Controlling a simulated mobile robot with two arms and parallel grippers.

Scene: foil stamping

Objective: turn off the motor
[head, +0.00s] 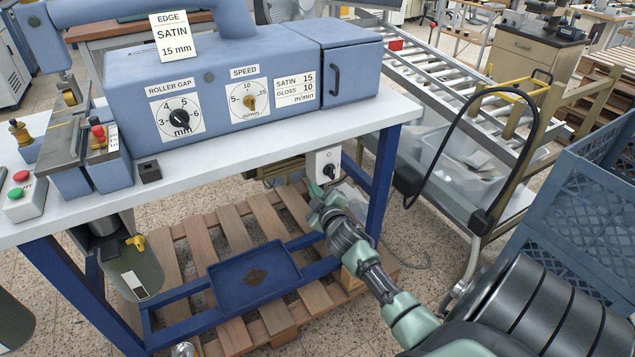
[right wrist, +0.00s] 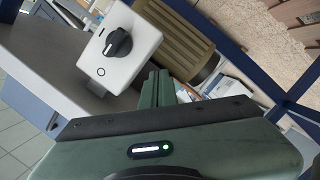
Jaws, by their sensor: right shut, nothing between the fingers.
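A white switch box (head: 321,160) with a black rotary knob (head: 329,171) hangs under the front edge of the table, near its right leg. In the right wrist view the box (right wrist: 139,53) and its knob (right wrist: 117,43) show large, with a circle mark on the face. I cannot tell which mark the knob points to. The ribbed olive motor (right wrist: 178,38) sits beside the box and is partly hidden under the tabletop in the head view (head: 277,172). My right gripper (head: 317,195) is shut and empty just below the box, apart from the knob. My left gripper is out of view.
The white tabletop (head: 235,137) carries the blue machine (head: 225,85) above the switch. A blue table leg (head: 382,175) stands right of it. A blue tray (head: 254,277) and a wooden pallet (head: 203,247) lie below.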

